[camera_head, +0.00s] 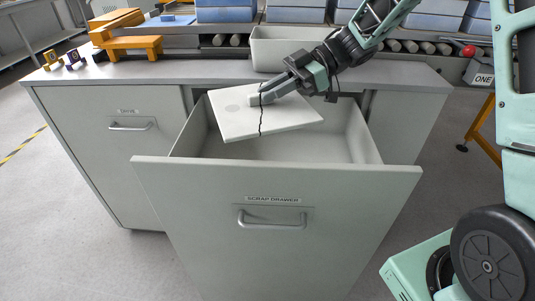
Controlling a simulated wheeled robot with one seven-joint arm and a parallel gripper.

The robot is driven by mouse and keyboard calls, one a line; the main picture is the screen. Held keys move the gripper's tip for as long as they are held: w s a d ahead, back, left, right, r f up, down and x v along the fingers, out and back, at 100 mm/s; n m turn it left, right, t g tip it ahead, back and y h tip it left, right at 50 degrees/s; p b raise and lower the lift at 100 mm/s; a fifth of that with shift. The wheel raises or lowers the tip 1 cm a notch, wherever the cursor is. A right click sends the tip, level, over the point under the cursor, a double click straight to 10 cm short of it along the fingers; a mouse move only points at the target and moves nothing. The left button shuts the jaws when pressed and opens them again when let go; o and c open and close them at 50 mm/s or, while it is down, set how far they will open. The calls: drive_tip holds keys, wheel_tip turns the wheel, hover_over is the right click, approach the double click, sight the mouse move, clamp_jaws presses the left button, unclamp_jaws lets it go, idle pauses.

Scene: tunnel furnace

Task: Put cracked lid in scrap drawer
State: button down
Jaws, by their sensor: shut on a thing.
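The cracked lid (290,116) is a flat white plate with a dark jagged crack running across it. My gripper (262,97) is shut on the lid near the crack, coming in from the upper right. The lid is held over the back part of the open scrap drawer (276,171), slightly tilted; whether it touches the drawer's rim I cannot tell. The drawer is pulled out, labelled "SCRAP DRAWER" on its front, and its visible floor is bare. The lid hides the drawer's back left part.
A grey worktop (400,74) runs behind the drawer, with a white bin (285,50) on it. A shut cabinet (130,150) is left of the drawer. A roller conveyor with blue boxes (225,12) lies behind.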

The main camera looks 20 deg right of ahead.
drive_tip(key=f+b, duration=0.2)
drive_tip(key=f, duration=0.7)
drive_tip(key=f+b, duration=0.1)
drive_tip(key=f, duration=0.8)
drive_tip(key=shift+w+b, duration=0.2)
drive_tip(key=shift+b, duration=0.2)
drive_tip(key=shift+f, duration=0.55)
drive_tip(key=c, duration=1.4)
unclamp_jaws()
drive_tip(key=shift+o, duration=0.2)
drive_tip(key=shift+r, duration=0.2)
drive_tip(key=p+v, duration=0.1)
drive_tip(key=v, duration=0.6)
drive_tip(key=shift+d+r, duration=0.25)
drive_tip(key=shift+r, duration=0.25)
drive_tip(key=shift+r, duration=0.1)
